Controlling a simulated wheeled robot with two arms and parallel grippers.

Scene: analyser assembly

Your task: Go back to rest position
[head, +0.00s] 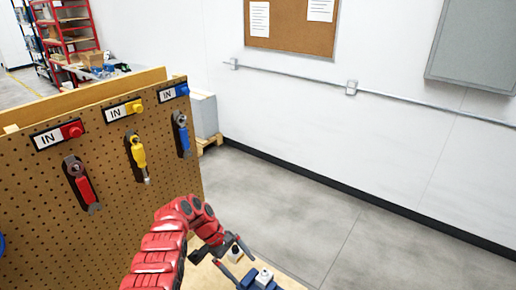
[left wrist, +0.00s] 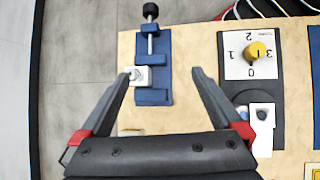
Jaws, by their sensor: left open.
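My left gripper (head: 232,252) is at the bottom middle of the head view, over the light wooden table. In the left wrist view its two fingers (left wrist: 163,74) are spread wide with nothing held between them. A blue fixture (left wrist: 152,98) with a metal screw, a black knob and a white block (left wrist: 141,77) lies beyond and between the fingertips. The left fingertip overlaps the white block in the picture; I cannot tell whether they touch. The blue fixture also shows in the head view (head: 258,284). My right gripper is not in view.
A pegboard (head: 110,190) on the left holds red, yellow and blue tools (head: 138,158) under "IN" labels. The wrist view shows a dial panel (left wrist: 251,55) with a yellow knob on the table (left wrist: 195,45). Open grey floor (head: 300,215) lies to the right.

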